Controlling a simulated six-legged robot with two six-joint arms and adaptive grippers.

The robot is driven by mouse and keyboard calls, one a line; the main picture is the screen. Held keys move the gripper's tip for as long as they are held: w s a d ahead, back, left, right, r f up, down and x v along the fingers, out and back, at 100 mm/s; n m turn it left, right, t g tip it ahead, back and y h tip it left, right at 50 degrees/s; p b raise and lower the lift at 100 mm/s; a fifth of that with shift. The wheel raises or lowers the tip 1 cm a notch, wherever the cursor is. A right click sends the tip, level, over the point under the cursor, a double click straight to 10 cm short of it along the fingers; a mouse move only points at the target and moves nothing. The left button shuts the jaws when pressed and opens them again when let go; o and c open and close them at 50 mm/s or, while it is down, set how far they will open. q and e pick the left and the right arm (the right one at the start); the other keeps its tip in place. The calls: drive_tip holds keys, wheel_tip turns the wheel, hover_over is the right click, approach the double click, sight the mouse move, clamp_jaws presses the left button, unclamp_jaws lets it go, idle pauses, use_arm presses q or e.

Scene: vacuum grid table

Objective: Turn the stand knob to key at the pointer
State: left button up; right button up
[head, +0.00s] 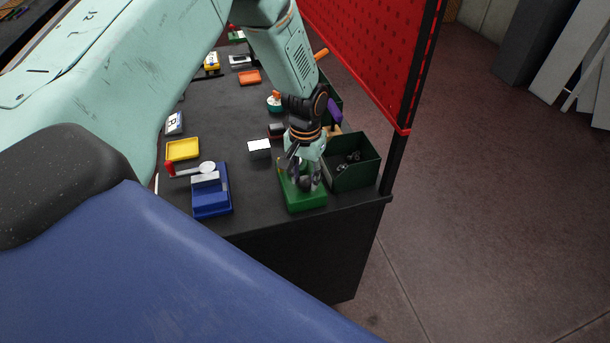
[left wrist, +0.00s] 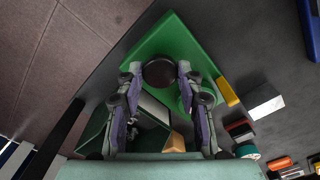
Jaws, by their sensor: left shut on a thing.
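The green stand (head: 303,203) sits at the near right corner of the dark table. In the left wrist view the stand (left wrist: 170,38) carries a dark round knob (left wrist: 159,73), with a green round part (left wrist: 187,97) beside it. A small yellow piece (left wrist: 227,92) is at the stand's edge; I cannot tell if it is the pointer. My left gripper (head: 304,178) reaches down over the stand. In the wrist view its two fingertips (left wrist: 160,76) are on either side of the knob, shut on it. Any marks on the knob are too small to read. My right gripper is in neither view.
A dark green bin (head: 353,172) with small metal parts stands right beside the stand. A blue fixture (head: 212,192) and a yellow tray (head: 182,149) lie to the left. A red perforated panel (head: 372,50) rises along the table's right edge. Dark tabletop is free between the blue fixture and stand.

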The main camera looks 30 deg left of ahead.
sight(305, 181)
use_arm(q)
drive_tip(key=shift+m, duration=0.4)
drive_tip(key=o, duration=1.2)
drive_tip(key=shift+c, duration=0.2)
wheel_tip(305, 181, up, 12)
drive_tip(key=shift+s, duration=0.1)
